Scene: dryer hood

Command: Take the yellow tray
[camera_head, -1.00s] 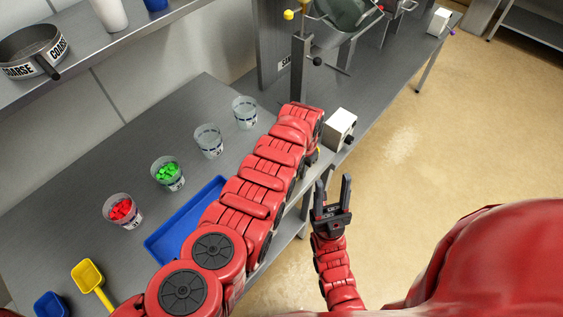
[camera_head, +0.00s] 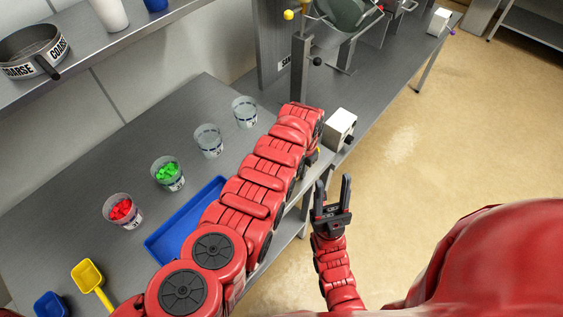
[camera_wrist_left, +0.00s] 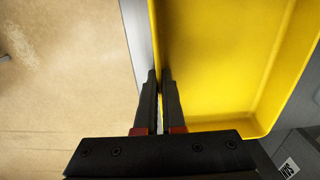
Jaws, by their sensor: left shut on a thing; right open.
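The yellow tray (camera_wrist_left: 225,60) fills the right part of the left wrist view, over a grey table edge. My left gripper (camera_wrist_left: 159,75) is shut on the tray's near side wall, one finger on each side of it. In the head view my left arm reaches across the table and hides the tray and the left gripper, except perhaps a small yellow speck beside the arm's end. My right gripper (camera_head: 332,192) is open and empty, over the floor beside the table edge.
A blue tray (camera_head: 165,243) lies partly under my left arm. Cups with red pieces (camera_head: 122,212) and green pieces (camera_head: 168,175), and two clear cups (camera_head: 208,142), stand behind it. A yellow scoop (camera_head: 88,275) lies at lower left. A white box (camera_head: 341,126) sits past the arm's end.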

